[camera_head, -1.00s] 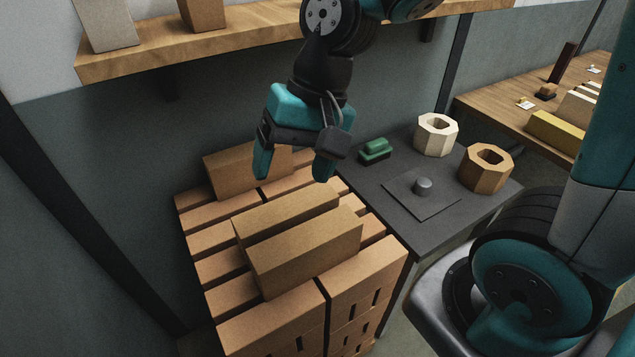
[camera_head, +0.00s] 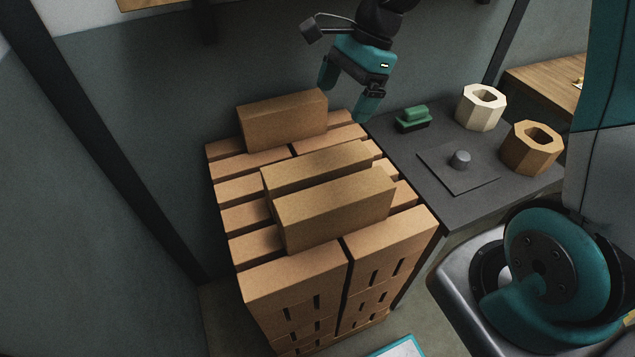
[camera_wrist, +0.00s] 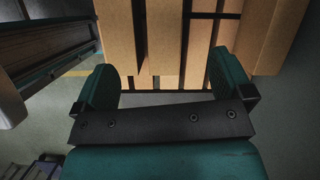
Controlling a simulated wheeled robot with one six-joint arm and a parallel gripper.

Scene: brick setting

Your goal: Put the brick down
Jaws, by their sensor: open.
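My gripper (camera_head: 346,92) is open and empty, raised above and behind the right back part of the brick stack. Its fingers also show apart in the wrist view (camera_wrist: 165,92), with nothing between them. Three loose bricks lie on top of the stack: a back brick (camera_head: 284,125), a middle brick (camera_head: 318,168) and a front brick (camera_head: 336,210). The middle and front bricks lie close side by side. The back brick sits apart near the wall. Which brick the task means cannot be told. The stack (camera_head: 297,272) is made of several layers of tan bricks.
A dark side table (camera_head: 470,207) stands right of the stack. It holds a green object (camera_head: 412,120), a white octagonal ring (camera_head: 482,108), a brown octagonal ring (camera_head: 531,147) and a plate with a grey knob (camera_head: 460,159). A wooden table (camera_head: 545,90) is beyond.

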